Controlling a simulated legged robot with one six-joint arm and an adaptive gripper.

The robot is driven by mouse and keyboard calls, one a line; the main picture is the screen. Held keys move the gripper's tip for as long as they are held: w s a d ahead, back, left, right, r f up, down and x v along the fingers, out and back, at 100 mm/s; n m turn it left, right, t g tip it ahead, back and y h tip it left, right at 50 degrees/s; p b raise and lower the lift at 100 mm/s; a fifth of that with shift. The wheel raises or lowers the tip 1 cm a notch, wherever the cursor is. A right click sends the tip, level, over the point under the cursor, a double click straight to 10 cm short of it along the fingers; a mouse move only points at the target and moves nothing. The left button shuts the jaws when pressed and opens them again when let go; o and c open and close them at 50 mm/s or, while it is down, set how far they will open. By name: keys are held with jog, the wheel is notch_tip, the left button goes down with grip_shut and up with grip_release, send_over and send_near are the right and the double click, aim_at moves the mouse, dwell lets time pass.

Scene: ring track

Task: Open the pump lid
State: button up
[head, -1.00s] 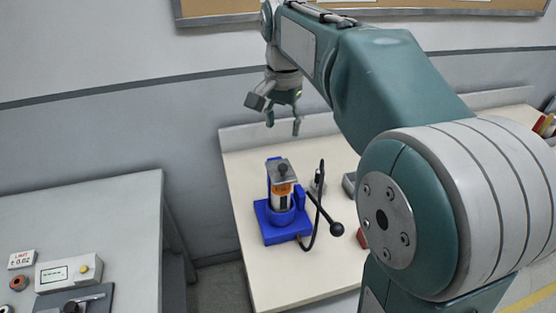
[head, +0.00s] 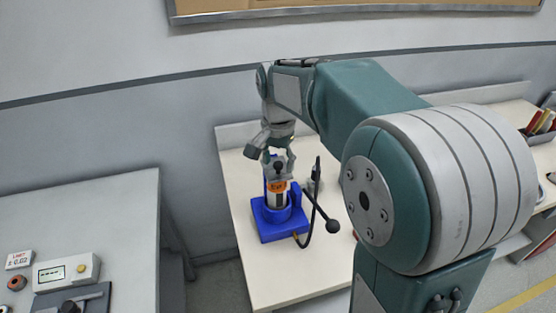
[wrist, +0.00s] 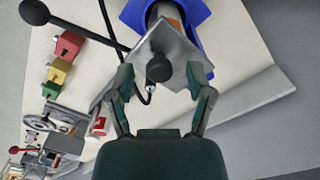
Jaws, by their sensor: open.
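The pump (head: 281,222) has a blue base and an upright cylinder with an orange label, and stands on the cream table. Its grey lid (wrist: 178,45) is a flat plate with a dark round knob (wrist: 159,69), and looks closed on top. My gripper (head: 279,168) is right above the pump, pointing down. In the wrist view my gripper (wrist: 158,80) is open, with one finger on each side of the lid and the knob between them. I cannot tell whether the fingers touch the lid.
A black lever with a ball end (head: 333,226) sticks out right of the pump, beside a dark hose. In the wrist view, red, yellow and green blocks (wrist: 57,72) and a handwheel device (wrist: 40,122) lie on the table. A second table (head: 90,220) stands left across a gap.

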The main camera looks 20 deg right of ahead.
grip_shut()
